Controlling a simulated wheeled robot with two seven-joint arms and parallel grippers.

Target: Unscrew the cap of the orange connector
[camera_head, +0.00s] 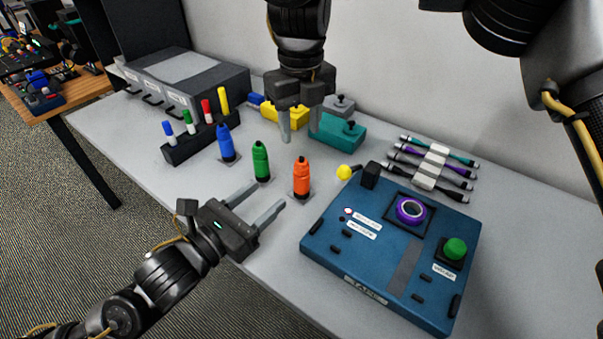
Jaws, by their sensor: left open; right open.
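The orange connector (301,179) stands upright on a small plate near the middle of the table, its narrower cap on top. A green connector (261,162) and a blue connector (226,143) stand in a row to its left. My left gripper (269,202) is open and empty, in front and to the left of the orange connector, fingers pointing toward it and apart from it. My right gripper (299,127) hangs down from above, behind the connectors. It is open and empty, with its fingers partly seen edge-on.
A blue device (325,235) with a purple ring (411,209) and green button (455,249) stands at right. A marker rack (190,147), grey drawers (188,82), a yellow box (268,110), a teal box (338,133) and bundled cables (434,166) lie behind. Front-left table is clear.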

